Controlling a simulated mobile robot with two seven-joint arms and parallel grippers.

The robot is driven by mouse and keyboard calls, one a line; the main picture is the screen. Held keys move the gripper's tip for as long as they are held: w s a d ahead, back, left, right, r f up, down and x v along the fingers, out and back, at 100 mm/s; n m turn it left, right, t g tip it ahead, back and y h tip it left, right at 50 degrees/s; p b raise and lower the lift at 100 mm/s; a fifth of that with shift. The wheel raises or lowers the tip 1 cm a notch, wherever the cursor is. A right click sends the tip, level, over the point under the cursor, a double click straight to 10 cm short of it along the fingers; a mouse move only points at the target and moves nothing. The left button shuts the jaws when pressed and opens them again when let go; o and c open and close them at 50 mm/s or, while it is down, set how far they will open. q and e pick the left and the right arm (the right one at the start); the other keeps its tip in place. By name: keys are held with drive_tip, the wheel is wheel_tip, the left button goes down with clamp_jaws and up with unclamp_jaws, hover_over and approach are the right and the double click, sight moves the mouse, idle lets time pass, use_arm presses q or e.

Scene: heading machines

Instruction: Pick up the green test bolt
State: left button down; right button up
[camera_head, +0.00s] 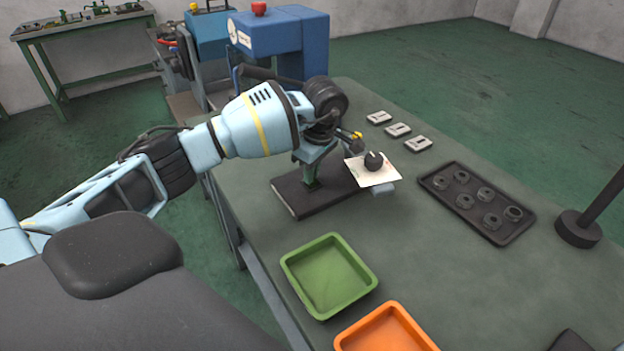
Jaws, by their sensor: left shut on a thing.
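My left gripper (351,139) is at the end of the pale blue arm that comes in from the left. It is over the back part of the workbench (430,270), beside a green stand (311,168) on a dark base plate. Its fingers are small and partly hidden by the wrist. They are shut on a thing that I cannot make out. I cannot pick out the green test bolt. A small yellow part shows by the fingertips. Just right of them are a white sheet (384,179) and a dark round knob (374,161). My right gripper is not in view.
A green tray (288,274) and an orange tray (343,346) lie at the bench's near side. A black tray (431,186) holds several dark rings. Three small pale blocks (397,130) lie behind. A dark post (578,228) stands right. A blue machine (280,33) stands behind the bench.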

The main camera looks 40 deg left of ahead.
use_arm(q)
drive_tip(key=shift+r, duration=0.45)
drive_tip(key=r, duration=0.2)
drive_tip(key=shift+s+r, duration=0.3)
drive_tip(key=s+d+r, duration=0.1)
drive_tip(key=s, duration=1.4)
drive_tip(key=shift+s+d+r, duration=0.15)
drive_tip(key=shift+d+r, duration=0.1)
